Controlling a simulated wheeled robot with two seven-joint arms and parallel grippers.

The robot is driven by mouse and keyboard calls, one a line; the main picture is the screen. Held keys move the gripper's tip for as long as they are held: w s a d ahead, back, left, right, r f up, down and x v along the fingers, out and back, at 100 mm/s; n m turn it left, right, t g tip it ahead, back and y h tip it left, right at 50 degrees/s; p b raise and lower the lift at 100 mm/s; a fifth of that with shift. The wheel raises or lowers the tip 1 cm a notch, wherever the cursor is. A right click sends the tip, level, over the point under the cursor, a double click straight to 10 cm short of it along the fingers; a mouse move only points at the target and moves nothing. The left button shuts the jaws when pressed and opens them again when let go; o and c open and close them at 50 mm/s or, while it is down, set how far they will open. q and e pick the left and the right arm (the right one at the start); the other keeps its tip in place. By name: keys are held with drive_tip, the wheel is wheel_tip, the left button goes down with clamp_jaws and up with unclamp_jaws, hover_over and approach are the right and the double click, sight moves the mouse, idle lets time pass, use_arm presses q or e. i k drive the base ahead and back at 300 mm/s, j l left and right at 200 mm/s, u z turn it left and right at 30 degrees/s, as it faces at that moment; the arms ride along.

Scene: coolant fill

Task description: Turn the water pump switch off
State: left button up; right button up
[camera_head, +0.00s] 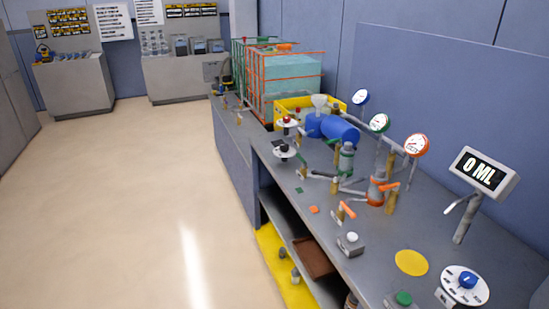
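No control in view carries a label that I can read as the water pump switch, so I cannot tell which one it is. A small grey box with a white knob (351,242) sits on the bench's front part. A green button (403,298) shows at the bottom edge, partly cut off. A white round dial with a blue knob (466,282) is at the lower right. Neither of my grippers is in view.
The grey bench (450,260) runs along the right wall. It bears pipes, round gauges (415,145), a display reading "0 ML" (484,174), a blue drum (339,130) and a caged tank (290,75). Open floor (130,190) lies to the left.

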sight(284, 146)
drive_tip(key=i+z, duration=0.15)
drive_tip(key=z, duration=0.25)
drive_tip(key=i+j+z, duration=0.1)
drive_tip(key=z, duration=0.35)
drive_tip(key=i+j+z, duration=0.15)
drive_tip(key=j, duration=0.15)
drive_tip(key=i+j+z, duration=0.15)
drive_tip(key=j, duration=0.15)
drive_tip(key=i+j+z, duration=0.15)
drive_tip(key=j, duration=0.15)
drive_tip(key=i+j+z, duration=0.1)
drive_tip(key=j, duration=0.25)
drive_tip(key=i+j, duration=0.15)
drive_tip(key=j, duration=0.2)
drive_tip(key=i+j, duration=0.1)
drive_tip(key=j, duration=0.25)
drive_tip(key=i+j, duration=0.15)
drive_tip(key=j, duration=0.2)
drive_tip(key=i+j+z, duration=0.1)
drive_tip(key=j, duration=0.25)
drive_tip(key=i+j, duration=0.1)
drive_tip(key=j, duration=0.25)
drive_tip(key=i+j, duration=0.15)
drive_tip(key=j, duration=0.2)
